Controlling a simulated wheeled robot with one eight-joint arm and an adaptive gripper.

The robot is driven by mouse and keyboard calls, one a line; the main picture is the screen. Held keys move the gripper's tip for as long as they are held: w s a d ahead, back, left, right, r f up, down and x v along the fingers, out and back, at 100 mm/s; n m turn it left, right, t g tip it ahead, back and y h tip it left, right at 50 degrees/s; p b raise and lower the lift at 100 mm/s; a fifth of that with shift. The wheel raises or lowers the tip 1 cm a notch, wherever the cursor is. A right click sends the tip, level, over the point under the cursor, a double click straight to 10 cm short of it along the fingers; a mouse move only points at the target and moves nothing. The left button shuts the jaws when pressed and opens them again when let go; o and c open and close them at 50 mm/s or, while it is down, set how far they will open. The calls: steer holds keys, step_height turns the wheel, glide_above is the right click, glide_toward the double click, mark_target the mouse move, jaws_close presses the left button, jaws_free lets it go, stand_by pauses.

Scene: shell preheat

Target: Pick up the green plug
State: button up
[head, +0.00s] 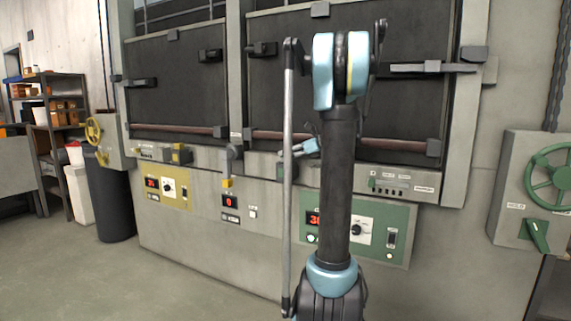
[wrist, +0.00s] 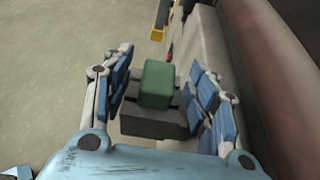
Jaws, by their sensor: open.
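The green plug (wrist: 157,84) shows in the wrist view as a rounded green block on a grey block-shaped base (wrist: 152,123). My gripper (wrist: 160,68) is open, with one blue-padded finger on each side of the plug. Gaps show between both fingers and the plug. In the head view my gripper (head: 299,149) is small, in front of the furnace ledge and partly behind my arm. I cannot make out the green plug clearly there.
A green control panel (head: 380,240) and a yellow one (head: 167,187) are on the furnace front. A green handwheel (head: 550,178) is at the right. A dark bin (head: 110,200) and shelves (head: 58,105) stand at the left. The floor (head: 150,285) in front is clear.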

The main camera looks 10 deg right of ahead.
steer(key=c, duration=1.2)
